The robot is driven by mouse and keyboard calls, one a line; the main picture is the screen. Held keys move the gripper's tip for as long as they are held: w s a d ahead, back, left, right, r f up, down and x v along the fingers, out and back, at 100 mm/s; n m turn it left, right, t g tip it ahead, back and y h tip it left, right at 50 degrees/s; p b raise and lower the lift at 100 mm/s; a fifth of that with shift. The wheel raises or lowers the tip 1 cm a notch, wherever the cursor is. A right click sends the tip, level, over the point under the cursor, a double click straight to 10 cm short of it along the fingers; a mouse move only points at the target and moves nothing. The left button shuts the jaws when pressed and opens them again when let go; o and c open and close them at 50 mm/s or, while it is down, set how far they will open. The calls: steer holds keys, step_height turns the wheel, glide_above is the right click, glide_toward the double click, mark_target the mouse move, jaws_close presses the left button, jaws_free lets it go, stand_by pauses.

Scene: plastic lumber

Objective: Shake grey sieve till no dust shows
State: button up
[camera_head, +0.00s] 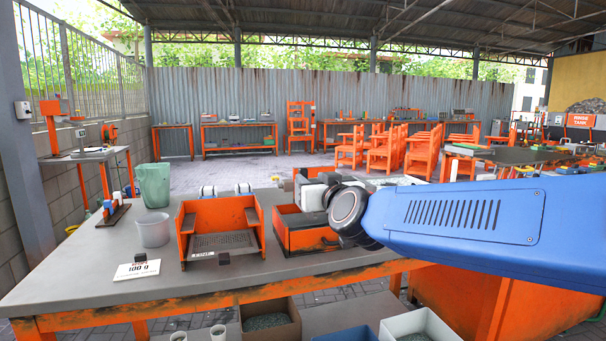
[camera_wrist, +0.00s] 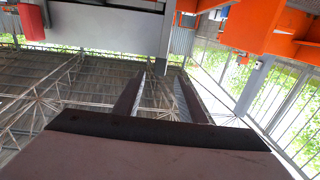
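A grey mesh panel (camera_head: 222,244) lies in the floor of an open-fronted orange frame (camera_head: 187,248) on the near bench; this looks like the sieve. Dust on it is too fine to make out. A small white label and a dark block are at its front edge. My gripper (camera_wrist: 160,82) shows in the wrist view with two dark fingers apart and nothing between them. That view looks upside down, with roof beams behind the fingers. In the head view my blue arm reaches in from the right, and the fingers cannot be made out there.
An orange box (camera_head: 302,238) stands right of the frame, beneath my arm's black joint. A grey cup (camera_head: 153,231), a green bin (camera_head: 154,184) and a white card (camera_head: 137,271) are on the left. The grey bench top (camera_head: 85,262) is clear at front left. Open bins stand below.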

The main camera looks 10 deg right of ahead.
mark_target(304, 174)
steer(key=w, duration=0.5)
steer(key=w+a, duration=0.1)
steer(key=w, duration=0.2)
steer(key=shift+w, duration=0.1)
